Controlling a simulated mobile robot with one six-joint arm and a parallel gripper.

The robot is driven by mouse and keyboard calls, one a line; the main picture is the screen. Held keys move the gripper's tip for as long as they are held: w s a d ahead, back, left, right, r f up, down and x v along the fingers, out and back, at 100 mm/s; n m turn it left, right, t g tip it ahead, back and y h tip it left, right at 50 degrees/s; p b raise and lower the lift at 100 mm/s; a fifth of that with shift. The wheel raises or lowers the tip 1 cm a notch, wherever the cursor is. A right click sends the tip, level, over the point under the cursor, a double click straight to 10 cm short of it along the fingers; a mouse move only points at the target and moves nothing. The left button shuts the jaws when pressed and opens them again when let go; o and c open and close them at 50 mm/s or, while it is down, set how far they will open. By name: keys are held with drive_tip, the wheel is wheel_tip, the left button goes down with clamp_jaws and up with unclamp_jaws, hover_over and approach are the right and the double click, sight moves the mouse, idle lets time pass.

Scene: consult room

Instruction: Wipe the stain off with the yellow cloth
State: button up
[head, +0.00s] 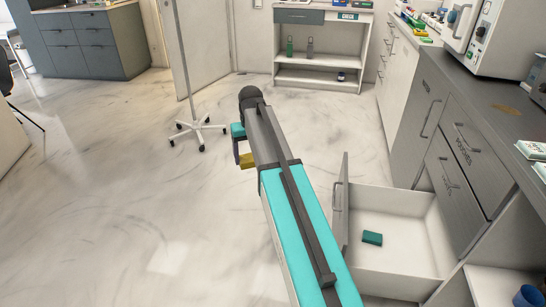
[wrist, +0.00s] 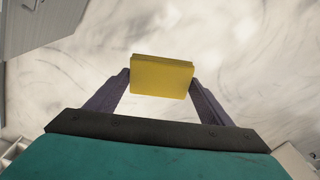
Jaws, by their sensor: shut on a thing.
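The yellow cloth (head: 247,161) is a small folded block. My gripper (wrist: 160,78) is shut on it, with one finger at each side of the cloth in the wrist view. In the head view my gripper hangs over open floor, left of the counter. A brownish patch, which looks like the stain (head: 507,109), lies on the dark countertop (head: 465,97) at the right. My gripper and the cloth are well apart from it.
A drawer (head: 400,225) below the counter stands open with a teal box (head: 372,238) in it. A white device (head: 495,40) stands behind the stain, and boxes (head: 533,150) lie in front of it. A wheeled stand (head: 198,125) is beyond my arm. Floor at left is clear.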

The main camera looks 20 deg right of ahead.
drive_tip(key=s+a+r+n+p, duration=0.1)
drive_tip(key=s+a+r+p, duration=0.5)
drive_tip(key=p, duration=1.1)
drive_tip(key=a+r, duration=0.3)
drive_tip(key=a, duration=0.2)
drive_tip(key=shift+a+r, duration=0.2)
drive_tip(key=shift+a, duration=0.2)
drive_tip(key=shift+a+f, duration=0.1)
drive_tip(key=shift+s+a, duration=0.1)
drive_tip(key=shift+a, duration=0.45)
